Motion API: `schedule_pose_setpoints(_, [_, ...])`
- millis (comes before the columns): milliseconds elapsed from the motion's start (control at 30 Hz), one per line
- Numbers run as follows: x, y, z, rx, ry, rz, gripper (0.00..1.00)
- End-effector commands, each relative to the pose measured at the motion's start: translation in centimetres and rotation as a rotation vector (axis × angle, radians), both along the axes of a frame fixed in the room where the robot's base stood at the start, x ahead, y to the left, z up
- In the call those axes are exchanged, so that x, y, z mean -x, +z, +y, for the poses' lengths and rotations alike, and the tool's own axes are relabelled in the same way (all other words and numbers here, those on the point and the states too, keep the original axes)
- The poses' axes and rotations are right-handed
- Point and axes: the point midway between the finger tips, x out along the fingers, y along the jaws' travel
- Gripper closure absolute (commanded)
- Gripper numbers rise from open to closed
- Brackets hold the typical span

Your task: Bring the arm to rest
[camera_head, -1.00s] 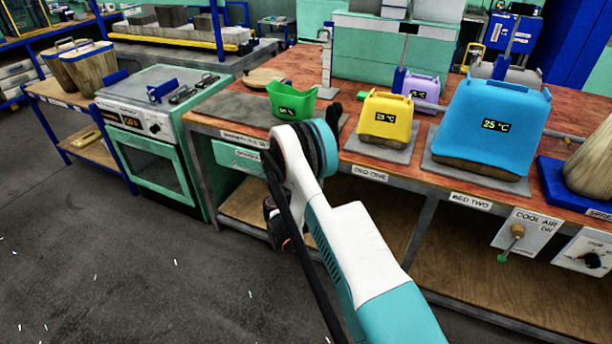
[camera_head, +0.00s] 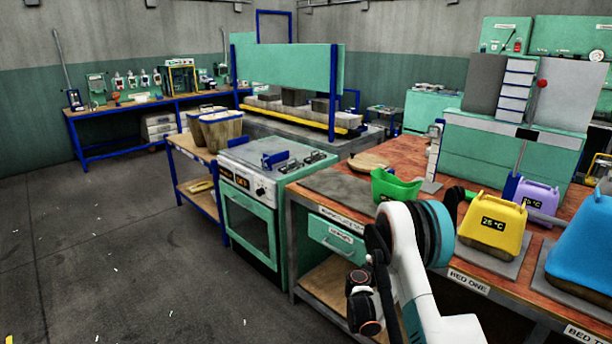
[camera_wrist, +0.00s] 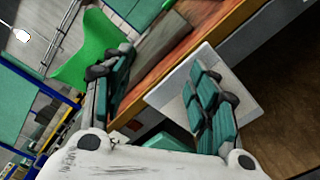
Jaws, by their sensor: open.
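My gripper (camera_wrist: 160,78) shows in the wrist view with its two fingers spread apart and nothing between them. In the head view my arm reaches up from the bottom right in front of the workbench (camera_head: 300,250), and the gripper is mostly hidden behind the arm's teal and black joint. A green open container (camera_head: 396,186) stands on the bench just behind the arm. The same green shows beyond the left finger in the wrist view (camera_wrist: 88,50). A pale square plate (camera_wrist: 165,98) lies beyond the right finger.
A yellow press (camera_head: 492,226), a purple one (camera_head: 538,197) and a blue one (camera_head: 590,245) stand on the bench right of the arm. A teal oven (camera_head: 250,225) and a cart with baskets (camera_head: 218,130) are to the left.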

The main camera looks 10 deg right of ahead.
Motion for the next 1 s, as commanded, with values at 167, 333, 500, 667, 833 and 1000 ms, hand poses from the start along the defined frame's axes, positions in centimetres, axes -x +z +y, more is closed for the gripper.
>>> schedule_pose_setpoints(167, [0.2, 3.6, 0.3, -0.105, -0.003, -0.028, 0.46])
schedule_pose_setpoints(333, [1.3, 8.1, 1.0, -0.264, -0.013, -0.069, 0.46])
schedule_pose_setpoints(500, [3.4, 12.0, 2.1, -0.422, -0.027, -0.107, 0.46])
schedule_pose_setpoints(667, [6.0, 15.3, 3.4, -0.571, -0.044, -0.142, 0.46])
schedule_pose_setpoints(833, [9.6, 18.3, 5.0, -0.728, -0.067, -0.176, 0.46])
schedule_pose_setpoints(1000, [13.7, 20.6, 7.0, -0.885, -0.095, -0.206, 0.46])
